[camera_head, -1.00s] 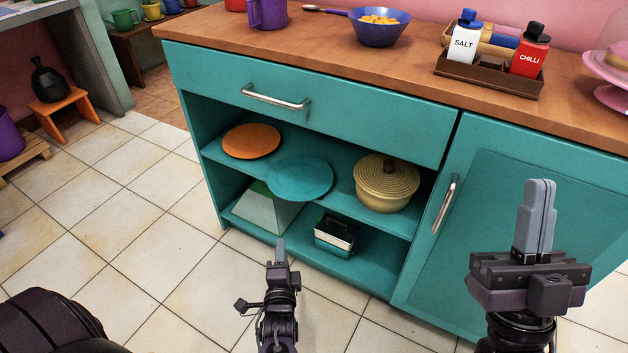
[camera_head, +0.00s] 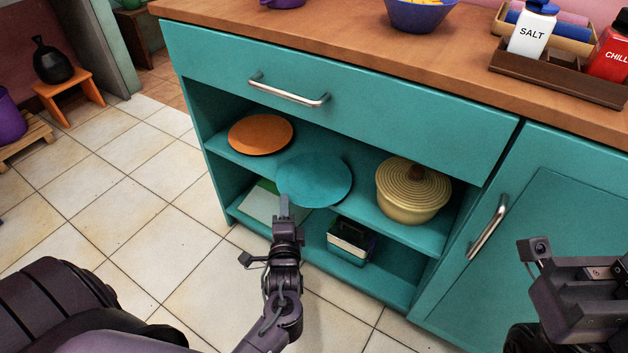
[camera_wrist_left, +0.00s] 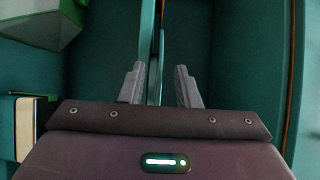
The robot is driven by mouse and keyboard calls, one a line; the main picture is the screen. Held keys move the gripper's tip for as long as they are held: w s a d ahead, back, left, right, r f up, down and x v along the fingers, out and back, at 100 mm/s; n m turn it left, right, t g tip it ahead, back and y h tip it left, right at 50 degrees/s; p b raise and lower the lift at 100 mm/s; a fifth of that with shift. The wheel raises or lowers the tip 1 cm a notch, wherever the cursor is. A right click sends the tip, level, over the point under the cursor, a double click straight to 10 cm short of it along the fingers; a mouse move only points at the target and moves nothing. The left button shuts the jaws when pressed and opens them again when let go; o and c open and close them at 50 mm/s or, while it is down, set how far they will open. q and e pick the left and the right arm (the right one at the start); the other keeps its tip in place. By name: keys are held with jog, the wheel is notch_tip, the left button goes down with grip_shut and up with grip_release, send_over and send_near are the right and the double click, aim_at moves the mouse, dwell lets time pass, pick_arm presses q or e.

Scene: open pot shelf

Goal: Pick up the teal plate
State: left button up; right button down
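The teal plate (camera_head: 314,179) lies flat on the upper open shelf of the teal cabinet, its front reaching over the shelf edge. My left gripper (camera_head: 284,202) is at the plate's front left rim in the head view. In the left wrist view its fingers (camera_wrist_left: 160,80) are apart, with thin teal edges running between them. One looks like the plate's rim (camera_wrist_left: 161,50), but I cannot tell contact. My right gripper's body (camera_head: 590,285) is at the lower right; its fingertips do not show.
An orange plate (camera_head: 261,134) lies left of the teal plate, and a yellow lidded pot (camera_head: 413,195) stands right. A dark box (camera_head: 350,241) and a pale green-white object (camera_head: 262,203) are on the lower shelf. The drawer handle (camera_head: 288,91) juts out above.

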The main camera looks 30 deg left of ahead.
pick_arm(q)
jog(key=b+x, duration=0.1)
jog(key=x, duration=0.3)
jog(key=shift+a, duration=0.15)
grip_shut()
jog(key=shift+r, duration=0.1)
